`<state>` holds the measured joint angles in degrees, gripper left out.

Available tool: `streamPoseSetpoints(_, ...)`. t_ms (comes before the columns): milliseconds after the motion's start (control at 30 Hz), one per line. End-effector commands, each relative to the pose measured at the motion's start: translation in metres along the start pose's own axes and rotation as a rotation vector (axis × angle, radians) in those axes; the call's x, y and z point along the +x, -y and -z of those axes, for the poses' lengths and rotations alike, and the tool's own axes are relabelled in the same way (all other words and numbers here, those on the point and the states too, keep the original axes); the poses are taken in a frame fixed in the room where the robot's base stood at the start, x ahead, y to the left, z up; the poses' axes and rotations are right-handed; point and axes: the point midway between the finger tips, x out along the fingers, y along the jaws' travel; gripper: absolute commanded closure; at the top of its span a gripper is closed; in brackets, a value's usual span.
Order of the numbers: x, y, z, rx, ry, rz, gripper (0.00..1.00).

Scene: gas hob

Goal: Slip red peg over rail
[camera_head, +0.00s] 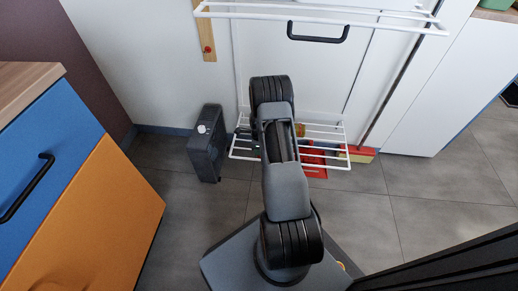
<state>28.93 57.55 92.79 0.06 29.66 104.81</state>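A small red peg-like spot (208,49) sits low on a light wooden strip (207,22) on the wall at top left; it is too small to make out its shape. White wire rails (320,12) run across the top of the view, just right of the strip. I cannot tell which bar is the task's rail, and the strip and rails look apart. My arm stands in the middle, reaching up and away. My gripper does not show; the arm's upper joint may hide it.
A lower white rack (335,143) stands behind my arm, with red items (312,160) under it. A dark case (206,143) stands left of it. A blue and orange drawer cabinet (85,215) fills the left. Grey floor tiles (365,205) are clear at right.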

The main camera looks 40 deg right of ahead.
Motion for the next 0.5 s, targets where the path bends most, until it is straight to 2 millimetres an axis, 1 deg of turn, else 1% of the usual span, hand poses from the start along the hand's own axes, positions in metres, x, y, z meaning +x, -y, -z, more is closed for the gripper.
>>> streamPoseSetpoints(33,0.0000,0.0000,0.0000,0.000,0.000,0.000,0.67)
streamPoseSetpoints(200,-0.0001,0.0000,0.0000,0.000,0.000,0.000,0.51)
streamPoseSetpoints(400,-0.0001,0.0000,0.0000,0.000,0.000,0.000,0.50)
streamPoseSetpoints(500,-0.0036,0.0002,0.0000,0.000,0.000,0.001,0.50)
